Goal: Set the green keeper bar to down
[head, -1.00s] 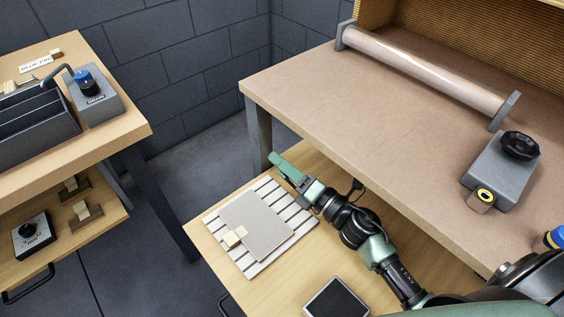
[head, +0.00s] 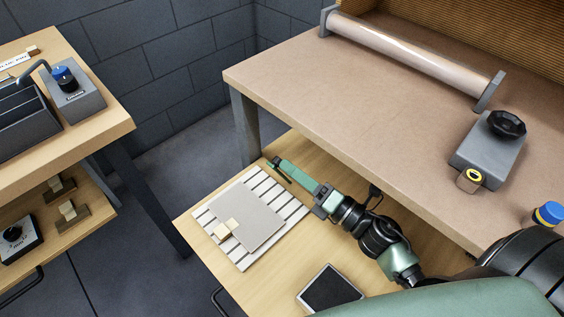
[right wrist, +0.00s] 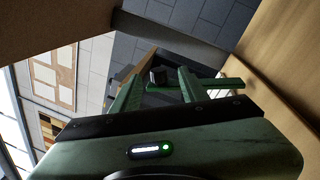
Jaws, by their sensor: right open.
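My right gripper (head: 280,171) reaches up-left over the far edge of the pull-out shelf, beyond the slatted board. In the right wrist view my right gripper (right wrist: 160,88) is open, with two green fingers apart. A green bar (right wrist: 229,84) runs crosswise there, partly behind the right-hand finger. A small dark block (right wrist: 158,76) shows between the fingers, beside the bar's green part. I cannot tell whether the fingers touch it. In the head view bar and fingers overlap in similar green, so the bar's exact position is unclear. My left gripper is not in view.
A dark square pad (head: 331,289) lies nearer. The brown-topped bench (head: 350,110) overhangs the shelf on the right, close to my arm. A grey control box (head: 478,158) stands on it.

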